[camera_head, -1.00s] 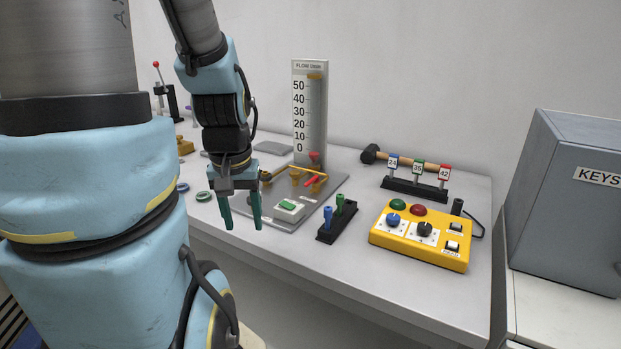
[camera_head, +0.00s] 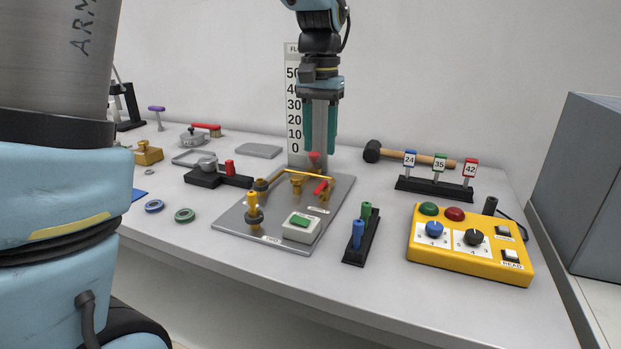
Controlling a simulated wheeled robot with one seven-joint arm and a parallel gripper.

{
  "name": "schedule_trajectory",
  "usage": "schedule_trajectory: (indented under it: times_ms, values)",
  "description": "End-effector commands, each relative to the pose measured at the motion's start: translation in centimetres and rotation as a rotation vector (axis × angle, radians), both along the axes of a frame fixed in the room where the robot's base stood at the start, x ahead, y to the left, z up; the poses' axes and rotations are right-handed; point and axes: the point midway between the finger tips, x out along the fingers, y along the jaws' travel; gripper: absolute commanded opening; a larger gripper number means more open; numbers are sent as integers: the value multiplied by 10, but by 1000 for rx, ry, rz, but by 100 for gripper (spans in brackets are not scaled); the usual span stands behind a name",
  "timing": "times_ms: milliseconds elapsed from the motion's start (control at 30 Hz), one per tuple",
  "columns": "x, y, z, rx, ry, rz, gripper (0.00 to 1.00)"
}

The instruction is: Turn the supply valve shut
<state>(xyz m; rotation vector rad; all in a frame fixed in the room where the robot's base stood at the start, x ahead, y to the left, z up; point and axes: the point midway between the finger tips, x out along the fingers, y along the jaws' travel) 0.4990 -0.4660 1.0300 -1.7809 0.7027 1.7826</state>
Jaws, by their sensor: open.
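The grey valve plate (camera_head: 335,205) lies on the bench with brass and yellow pipework on it. A yellow-handled valve (camera_head: 253,204) stands at its front left. A brass valve (camera_head: 296,181) and a red lever (camera_head: 321,187) sit near its middle, and a red-topped part (camera_head: 314,158) is at the back. The labels are too small for me to tell which is the supply valve. My gripper (camera_head: 320,147) points down, open and empty, above the back of the plate. It partly hides the flow gauge (camera_head: 292,110).
A white box with a green switch (camera_head: 301,227) sits at the plate's front. A black stand with blue and green pegs (camera_head: 362,238) and a yellow control box (camera_head: 470,247) are to the right. A black-headed hammer (camera_head: 373,151) lies behind. Green and blue rings lie left.

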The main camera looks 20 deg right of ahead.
Motion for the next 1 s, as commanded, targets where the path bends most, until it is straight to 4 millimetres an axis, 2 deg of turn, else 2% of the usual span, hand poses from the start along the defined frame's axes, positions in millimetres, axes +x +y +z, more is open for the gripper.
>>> schedule_trajectory:
  times_ms: [200,433,600,867,1000]
  values:
    - [-1,1,-42,3,3,1,45]
    - [0,1,-76,2,2,1,45]
    - [0,1,-87,0,0,1,45]
    - [0,1,-89,-1,-1,2,45]
    - [0,1,-88,-1,-1,2,33]
